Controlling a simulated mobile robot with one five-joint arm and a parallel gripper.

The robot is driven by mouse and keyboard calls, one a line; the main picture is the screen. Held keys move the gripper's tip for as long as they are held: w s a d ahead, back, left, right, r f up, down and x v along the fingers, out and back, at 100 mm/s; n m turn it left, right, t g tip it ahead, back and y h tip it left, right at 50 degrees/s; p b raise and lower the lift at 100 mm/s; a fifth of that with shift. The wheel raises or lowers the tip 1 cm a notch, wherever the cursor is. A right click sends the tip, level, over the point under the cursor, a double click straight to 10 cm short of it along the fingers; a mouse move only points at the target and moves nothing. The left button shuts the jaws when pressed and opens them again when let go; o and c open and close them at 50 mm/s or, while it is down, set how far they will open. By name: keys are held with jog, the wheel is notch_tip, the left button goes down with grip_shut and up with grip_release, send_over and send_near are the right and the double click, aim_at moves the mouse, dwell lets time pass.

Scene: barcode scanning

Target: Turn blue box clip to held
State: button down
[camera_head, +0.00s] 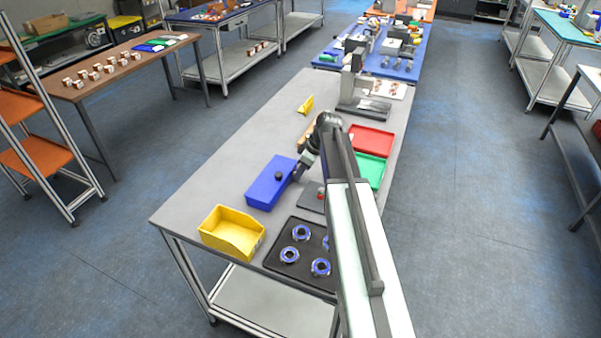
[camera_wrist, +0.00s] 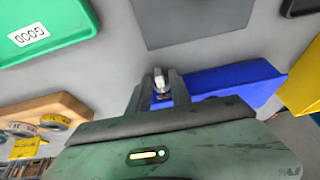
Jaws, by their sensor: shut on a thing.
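The blue box (camera_head: 268,184) lies on the grey workbench, left of my arm. My gripper (camera_head: 297,173) reaches down at the box's right edge. In the wrist view my gripper (camera_wrist: 161,84) is shut on a small pale grey piece (camera_wrist: 158,79), apparently the clip, at the end of the blue box (camera_wrist: 235,80). The clip's angle cannot be told; the fingers partly hide it.
A yellow bin (camera_head: 232,232) and a black tray (camera_head: 290,265) with blue-rimmed rings stand in front. A red tray (camera_head: 371,138) and green tray (camera_head: 370,170) lie right of my arm. A dark plate (camera_head: 311,199) lies beside the box. Bench left of the box is clear.

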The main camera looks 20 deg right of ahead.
jog(key=shift+w+d+f+g+y, duration=0.1)
jog(key=shift+w+d+g+y, duration=0.15)
jog(key=shift+g+y, duration=0.25)
jog(key=shift+w+d+f+m+g+y+b, duration=0.15)
jog(key=shift+m+g+y+b, duration=0.25)
jog(key=shift+g+y+b, duration=0.9)
jog(key=shift+y+b, duration=0.1)
jog(key=shift+b, duration=0.25)
jog(key=shift+d+m, duration=0.1)
jog(key=shift+m, duration=0.2)
jog(key=c, duration=1.5)
grip_release()
